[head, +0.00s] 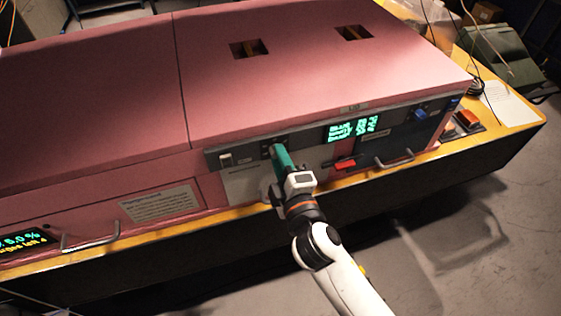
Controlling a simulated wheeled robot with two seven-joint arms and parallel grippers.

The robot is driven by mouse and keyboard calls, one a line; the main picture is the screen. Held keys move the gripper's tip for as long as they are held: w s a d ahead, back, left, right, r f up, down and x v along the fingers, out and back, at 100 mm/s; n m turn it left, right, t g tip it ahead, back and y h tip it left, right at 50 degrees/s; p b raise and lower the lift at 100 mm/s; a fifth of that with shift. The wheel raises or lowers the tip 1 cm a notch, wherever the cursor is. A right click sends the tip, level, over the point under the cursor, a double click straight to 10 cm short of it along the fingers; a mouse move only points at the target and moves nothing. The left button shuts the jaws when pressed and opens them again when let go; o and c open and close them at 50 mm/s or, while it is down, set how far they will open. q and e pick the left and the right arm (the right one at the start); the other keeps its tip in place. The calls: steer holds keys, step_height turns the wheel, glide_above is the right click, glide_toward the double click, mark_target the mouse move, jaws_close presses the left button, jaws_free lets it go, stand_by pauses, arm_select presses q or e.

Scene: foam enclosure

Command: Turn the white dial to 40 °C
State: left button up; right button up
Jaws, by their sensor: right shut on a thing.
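My right gripper (277,150) reaches up to the front panel (252,172) of the pink foam enclosure. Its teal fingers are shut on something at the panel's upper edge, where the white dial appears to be. The fingers cover the dial, so its pointer and setting cannot be read. A green lit display (352,128) is on the panel to the right of the gripper; its text is too blurred to read. My left gripper is not in view.
A white switch (226,159) is left of the gripper. To the right are a red part (345,164), a metal handle (394,161) and a blue knob (420,114). Another display (24,241) and handle (90,242) are at lower left. Free floor lies in front.

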steer(key=m, duration=0.5)
steer(key=shift+m, duration=0.3)
stand_by(0.4)
steer(key=o, duration=1)
steer(key=shift+s, duration=0.1)
steer(key=v, duration=1.2)
steer(key=shift+b, duration=0.35)
